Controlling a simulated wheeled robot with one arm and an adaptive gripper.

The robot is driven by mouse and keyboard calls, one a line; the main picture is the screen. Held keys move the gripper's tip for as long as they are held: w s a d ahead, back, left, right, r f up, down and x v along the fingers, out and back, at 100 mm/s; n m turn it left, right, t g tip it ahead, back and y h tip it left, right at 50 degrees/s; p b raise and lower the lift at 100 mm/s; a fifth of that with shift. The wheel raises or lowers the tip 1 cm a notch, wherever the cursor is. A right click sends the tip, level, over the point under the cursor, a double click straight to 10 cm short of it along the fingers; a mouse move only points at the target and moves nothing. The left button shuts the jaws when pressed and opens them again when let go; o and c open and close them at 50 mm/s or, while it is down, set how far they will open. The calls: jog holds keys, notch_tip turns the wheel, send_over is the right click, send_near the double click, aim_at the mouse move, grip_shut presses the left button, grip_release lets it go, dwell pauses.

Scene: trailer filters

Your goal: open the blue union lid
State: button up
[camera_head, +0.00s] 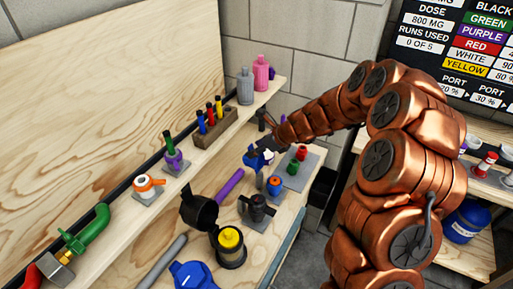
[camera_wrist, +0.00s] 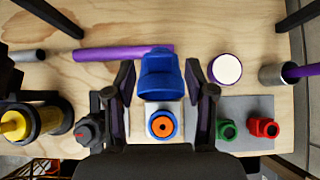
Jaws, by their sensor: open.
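A rounded blue piece that looks like the union lid (camera_wrist: 160,75) is between the two fingers of my gripper (camera_wrist: 159,67) in the wrist view. The fingers are open, with a gap on each side of it. Just below it in that view is a blue ring with an orange, dark-centred middle (camera_wrist: 162,125), on a pale plate. In the head view the blue piece (camera_head: 255,160) is close to my gripper (camera_head: 268,138), and the blue and orange part (camera_head: 274,186) stands nearby. The joint between the two is not clear.
Green (camera_wrist: 228,130) and red (camera_wrist: 264,128) fittings stand on a grey plate to the right. A white, purple-rimmed cap (camera_wrist: 226,68) and a purple pipe (camera_wrist: 115,52) lie close by. A yellow filter in a black housing (camera_head: 230,240) stands nearer the head camera.

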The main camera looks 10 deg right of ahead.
jog(key=v, duration=1.2)
